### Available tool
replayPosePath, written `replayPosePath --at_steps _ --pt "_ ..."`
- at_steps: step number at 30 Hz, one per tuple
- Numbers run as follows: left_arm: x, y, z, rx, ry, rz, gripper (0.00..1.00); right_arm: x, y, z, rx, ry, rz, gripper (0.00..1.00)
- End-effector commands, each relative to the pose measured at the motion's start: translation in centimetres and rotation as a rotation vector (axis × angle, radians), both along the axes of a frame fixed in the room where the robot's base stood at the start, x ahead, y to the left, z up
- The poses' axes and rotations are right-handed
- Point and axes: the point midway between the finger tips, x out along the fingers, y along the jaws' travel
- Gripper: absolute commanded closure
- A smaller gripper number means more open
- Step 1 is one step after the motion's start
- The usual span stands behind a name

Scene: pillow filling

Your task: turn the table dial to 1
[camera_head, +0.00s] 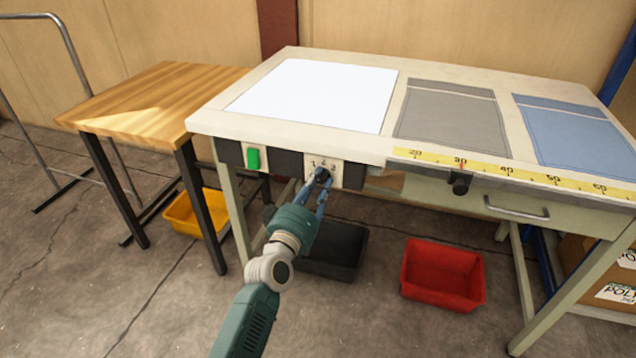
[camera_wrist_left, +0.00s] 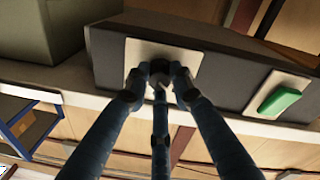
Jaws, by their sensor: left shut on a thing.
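The dial's pale plate (camera_head: 334,168) is on the front panel of the table (camera_head: 230,122), with small numbers along its top. The plate also shows in the left wrist view (camera_wrist_left: 190,62). My left gripper (camera_head: 321,175) is at the plate. In the left wrist view my left gripper (camera_wrist_left: 160,78) has its fingers shut around the dark dial knob (camera_wrist_left: 158,66). The fingers cover most of the knob, so its pointer setting cannot be read. My right gripper is not in view.
A green switch (camera_head: 253,158) is left of the dial. A drawer handle (camera_head: 516,208) and black knob (camera_head: 460,185) are to its right. Black (camera_head: 333,252), red (camera_head: 443,274) and yellow (camera_head: 190,214) bins stand on the floor. A wooden table (camera_head: 150,100) adjoins at left.

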Motion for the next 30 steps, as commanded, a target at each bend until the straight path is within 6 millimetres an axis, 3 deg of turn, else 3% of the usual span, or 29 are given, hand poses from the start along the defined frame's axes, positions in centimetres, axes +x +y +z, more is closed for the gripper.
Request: replayPosePath --at_steps 7,8,10,22,30 --pt "-0.1 -0.2 -0.6 0.002 0.012 -0.005 1.0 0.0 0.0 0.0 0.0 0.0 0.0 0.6" --pt "-0.1 -0.2 -0.6 0.002 0.012 -0.004 0.73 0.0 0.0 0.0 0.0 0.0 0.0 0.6" --pt "-0.1 -0.2 -0.6 0.002 0.011 -0.005 0.59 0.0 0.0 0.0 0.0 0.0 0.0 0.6" --pt "-0.7 0.2 -0.3 0.002 0.005 -0.002 0.58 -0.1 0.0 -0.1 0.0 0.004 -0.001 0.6" --pt "-5.4 2.0 -0.8 0.003 0.007 -0.002 0.58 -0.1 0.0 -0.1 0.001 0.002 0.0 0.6"
